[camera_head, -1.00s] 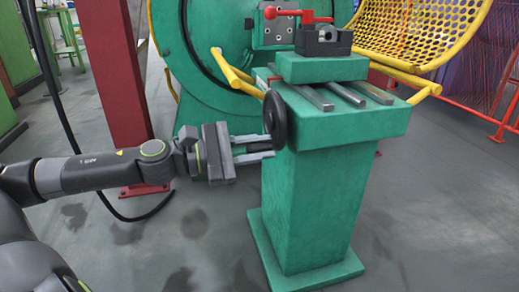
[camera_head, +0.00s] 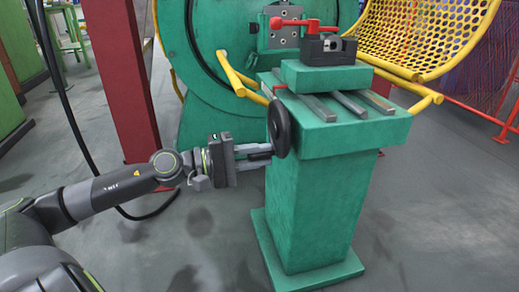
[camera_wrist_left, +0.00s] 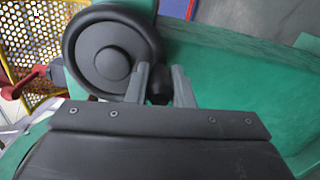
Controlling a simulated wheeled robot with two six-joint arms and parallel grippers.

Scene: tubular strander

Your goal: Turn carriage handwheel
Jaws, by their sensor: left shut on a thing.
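The carriage handwheel (camera_head: 283,128) is a dark disc on the left side of the green pedestal's top. It also shows in the left wrist view (camera_wrist_left: 112,42), with a round hub. My left gripper (camera_head: 266,153) reaches it from the left, at the lower part of its rim. In the left wrist view the fingers (camera_wrist_left: 159,82) are shut on a small dark handle (camera_wrist_left: 158,90) at the wheel's edge. The fingers partly hide this handle. The green carriage (camera_head: 322,76) sits on grey rails above the wheel. My right gripper is not in view.
The green pedestal (camera_head: 320,205) stands just right of the gripper. A dark block (camera_head: 328,49) with a red lever (camera_head: 300,23) tops the carriage. Yellow bars (camera_head: 237,75) and a yellow mesh guard (camera_head: 420,35) are behind. A red post (camera_head: 125,85) stands behind my left arm.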

